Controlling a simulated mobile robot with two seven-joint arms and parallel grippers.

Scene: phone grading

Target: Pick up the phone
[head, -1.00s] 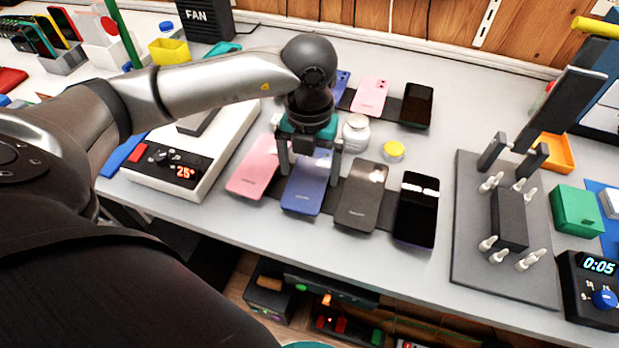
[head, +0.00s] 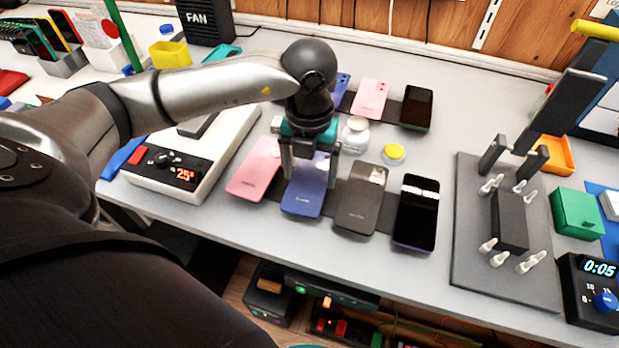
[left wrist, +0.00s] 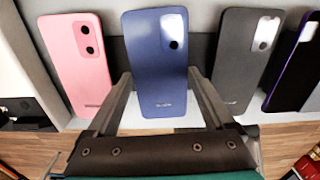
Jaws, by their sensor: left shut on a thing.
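A blue phone (head: 306,192) lies back up in the front row on the table, between a pink phone (head: 255,170) and a dark grey phone (head: 361,199). My left gripper (head: 311,178) is over the blue phone, with one finger at each long side, shut on it. In the left wrist view the blue phone (left wrist: 157,65) stands between the two fingers (left wrist: 162,95), its camera end away from the palm. I cannot tell whether it is clear of the mat. My right gripper is not in view.
A black-screened phone (head: 416,212) lies at the right end of the row. A white bottle (head: 354,137) and a yellow-lidded jar (head: 394,154) stand behind. A heating plate (head: 215,165) is at left, a grey fixture board (head: 467,225) with clamps at right.

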